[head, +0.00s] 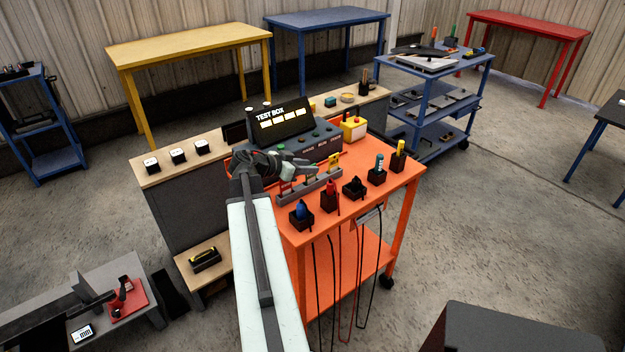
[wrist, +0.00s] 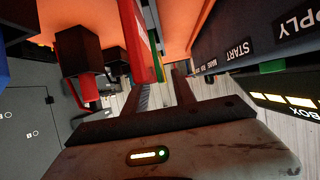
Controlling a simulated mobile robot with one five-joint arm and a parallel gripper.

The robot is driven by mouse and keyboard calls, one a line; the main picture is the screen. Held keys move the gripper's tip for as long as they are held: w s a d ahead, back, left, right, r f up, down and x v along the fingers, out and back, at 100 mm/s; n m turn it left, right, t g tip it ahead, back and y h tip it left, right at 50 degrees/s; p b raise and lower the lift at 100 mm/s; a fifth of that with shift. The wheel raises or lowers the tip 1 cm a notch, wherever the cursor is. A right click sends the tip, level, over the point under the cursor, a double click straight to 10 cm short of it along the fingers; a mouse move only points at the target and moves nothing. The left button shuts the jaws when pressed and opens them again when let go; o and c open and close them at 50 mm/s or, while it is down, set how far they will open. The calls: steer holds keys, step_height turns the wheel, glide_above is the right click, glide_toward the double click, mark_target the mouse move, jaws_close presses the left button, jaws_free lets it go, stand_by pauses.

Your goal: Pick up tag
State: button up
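Several small coloured tags stand in a grey slotted rack (head: 311,189) near the left front of the orange bench. A red tag (head: 285,187) is nearest my gripper, and a yellow-green tag (head: 310,172) stands to its right. My gripper (head: 287,166) is at the left end of the rack, partly hidden by my arm. In the wrist view, which is upside down, its two fingers (wrist: 164,78) are apart with a gap between them. The red tag (wrist: 134,42) is just ahead of the fingertips, with green and yellow edges beside it. I cannot tell whether a finger touches it.
The test box (head: 285,119) stands behind the rack. Black holders with coloured probes, such as the blue one (head: 301,212), line the front edge, with cables hanging below. A yellow box with a red button (head: 354,127) is at the back right. Bare orange surface (head: 405,178) is at the right.

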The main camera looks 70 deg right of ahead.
steer(key=b+x, duration=0.2)
steer(key=x, duration=0.3)
jaws_close()
steer(key=shift+r, duration=0.1)
step_height(320, 180, up, 10)
steer(key=p, duration=1)
